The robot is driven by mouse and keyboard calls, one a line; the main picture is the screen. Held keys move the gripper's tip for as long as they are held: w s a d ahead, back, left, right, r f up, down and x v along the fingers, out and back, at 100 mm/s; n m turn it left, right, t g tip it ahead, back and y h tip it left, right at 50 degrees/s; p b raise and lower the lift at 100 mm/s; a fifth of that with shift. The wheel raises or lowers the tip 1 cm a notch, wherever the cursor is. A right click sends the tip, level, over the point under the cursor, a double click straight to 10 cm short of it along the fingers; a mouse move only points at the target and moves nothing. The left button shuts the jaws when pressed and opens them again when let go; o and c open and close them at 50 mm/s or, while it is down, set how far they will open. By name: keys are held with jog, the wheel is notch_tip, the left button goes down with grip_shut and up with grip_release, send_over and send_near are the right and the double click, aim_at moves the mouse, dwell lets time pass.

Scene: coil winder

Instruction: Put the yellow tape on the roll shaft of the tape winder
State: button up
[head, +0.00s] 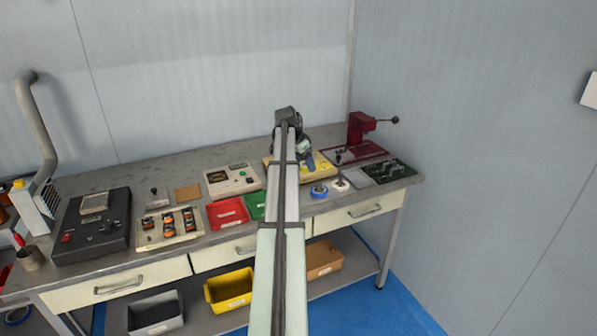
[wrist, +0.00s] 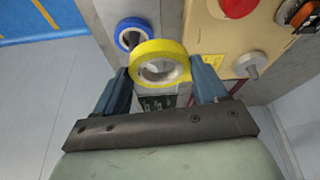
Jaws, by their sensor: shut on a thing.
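My gripper (wrist: 160,72) is shut on the yellow tape (wrist: 158,47), with one blue finger on each side of the ring. The tape's hole is seen in the wrist view; the tape is hidden behind my arm in the head view. The tape winder (wrist: 218,38) is a cream-yellow machine at the upper right of the wrist view, and its base (head: 321,171) shows partly behind my arm in the head view. A grey peg (wrist: 251,70) on a pale round base stands on it and looks like the roll shaft. The tape is apart from this peg, to its left.
A blue tape roll (head: 319,190) and a white roll (head: 340,185) lie at the bench's front edge. A red press (head: 360,128) and a dark green board (head: 388,171) are to the right. Red (head: 227,212) and green trays are on the left.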

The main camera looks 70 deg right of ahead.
jog(key=shift+n+t+h, duration=0.3)
jog(key=shift+n+t, duration=0.1)
jog(key=shift+n, duration=0.5)
jog(key=w+d, duration=0.2)
jog(key=d, duration=0.5)
jog(key=w+d+r, duration=0.1)
jog(key=w+d, duration=0.1)
jog(key=d, duration=0.5)
jog(key=w+d+r, duration=0.1)
jog(key=w+d, duration=0.1)
jog(key=d, duration=0.4)
jog(key=shift+w+d, duration=0.2)
jog(key=shift+d, duration=0.2)
jog(key=shift+n, duration=0.4)
